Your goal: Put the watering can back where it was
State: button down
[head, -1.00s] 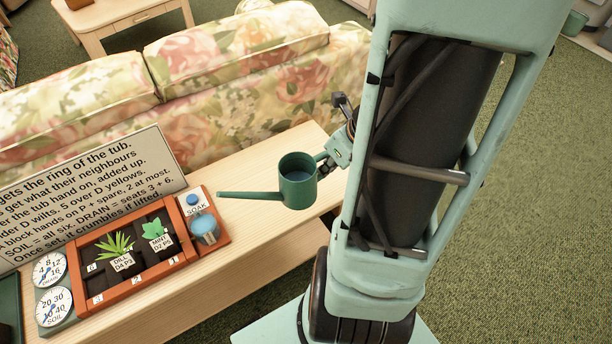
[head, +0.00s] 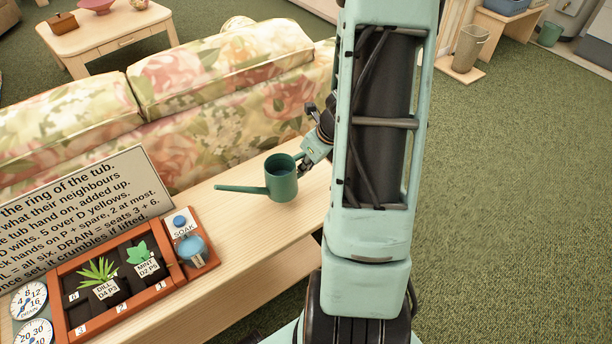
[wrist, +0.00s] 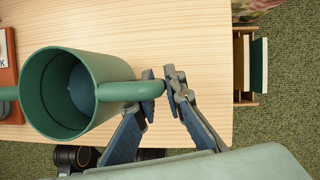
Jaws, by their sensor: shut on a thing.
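The green watering can (head: 281,184) is upright over the right part of the wooden table, its long spout pointing left. In the wrist view the watering can (wrist: 92,95) shows its open mouth, with something bluish inside. My gripper (wrist: 157,88) is shut on the end of its handle, at the can's right. In the head view my gripper (head: 303,168) is partly hidden behind the can and my arm. I cannot tell whether the can's base touches the tabletop.
The table (head: 250,231) is bare around the can. An orange planter tray (head: 124,279) with labelled plants, a SOAK button (head: 180,222), dials (head: 30,300) and a text sign (head: 85,215) stand at left. A floral sofa (head: 230,110) is behind the table.

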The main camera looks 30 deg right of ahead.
jog(key=shift+w+d+f, duration=0.1)
jog(key=shift+w+f, duration=0.25)
jog(key=shift+f, duration=0.15)
jog(key=shift+w+f+b, duration=0.1)
jog(key=shift+f+b, duration=0.85)
jog(key=shift+f, duration=0.6)
jog(key=shift+f, duration=0.2)
jog(key=c, duration=2)
grip_release()
jog(key=shift+r, duration=0.1)
